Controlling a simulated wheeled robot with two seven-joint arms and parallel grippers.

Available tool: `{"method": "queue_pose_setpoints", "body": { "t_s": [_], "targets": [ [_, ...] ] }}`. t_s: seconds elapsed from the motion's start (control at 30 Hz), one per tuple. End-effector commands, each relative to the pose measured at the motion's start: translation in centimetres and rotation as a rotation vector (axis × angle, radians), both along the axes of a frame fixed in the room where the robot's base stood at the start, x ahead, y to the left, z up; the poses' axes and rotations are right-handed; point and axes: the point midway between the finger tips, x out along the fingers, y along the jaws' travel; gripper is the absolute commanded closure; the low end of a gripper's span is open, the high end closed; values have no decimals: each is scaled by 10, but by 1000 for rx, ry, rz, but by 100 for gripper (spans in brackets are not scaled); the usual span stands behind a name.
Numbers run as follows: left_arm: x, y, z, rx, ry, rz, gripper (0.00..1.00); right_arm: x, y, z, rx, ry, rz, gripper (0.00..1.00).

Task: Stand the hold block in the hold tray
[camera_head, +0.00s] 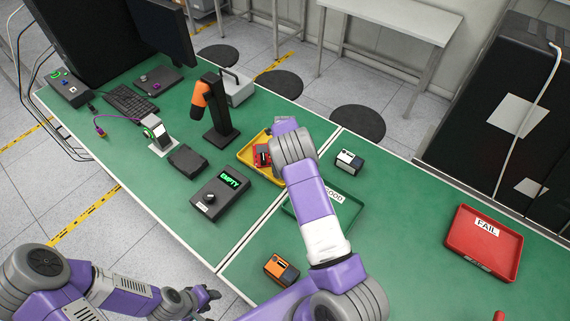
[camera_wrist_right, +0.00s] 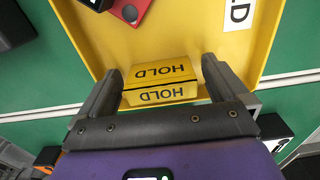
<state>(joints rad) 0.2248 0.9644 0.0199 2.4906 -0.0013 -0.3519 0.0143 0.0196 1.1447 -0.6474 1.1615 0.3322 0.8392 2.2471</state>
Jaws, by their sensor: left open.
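The yellow hold block (camera_wrist_right: 160,78) lies between the two fingers of my right gripper (camera_wrist_right: 160,85), with HOLD on its two visible faces. In the head view the tray (camera_head: 245,155) is partly covered by my right arm, and the block and right fingertips are hidden. My left gripper (camera_head: 207,296) is open and empty at the lower left, off the table's front edge.
A red item (camera_head: 262,155) lies in the yellow tray. An orange-black block (camera_head: 281,269), a white-black block (camera_head: 349,161) and an EMPTY display box (camera_head: 220,196) stand nearby.

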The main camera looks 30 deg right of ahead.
Motion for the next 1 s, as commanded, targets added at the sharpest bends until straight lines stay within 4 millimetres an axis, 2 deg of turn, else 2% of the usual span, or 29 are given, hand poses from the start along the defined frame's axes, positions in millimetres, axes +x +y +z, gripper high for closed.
{"method": "queue_pose_setpoints", "body": {
  "t_s": [0.33, 0.47, 0.8, 1.0],
  "targets": [
    [0, 0, 7, 0, 0, 0, 57, 0, 0, 8, 0, -1, 0, 0],
    [0, 0, 18, 0, 0, 0, 57, 0, 0, 29, -1, -1, 0, 0],
    [0, 0, 59, 0, 0, 0, 57, 0, 0, 101, -1, 0, 0, 0],
    [0, 0, 71, 0, 0, 0, 57, 0, 0, 123, 0, 0, 1, 0]
  ]
}}
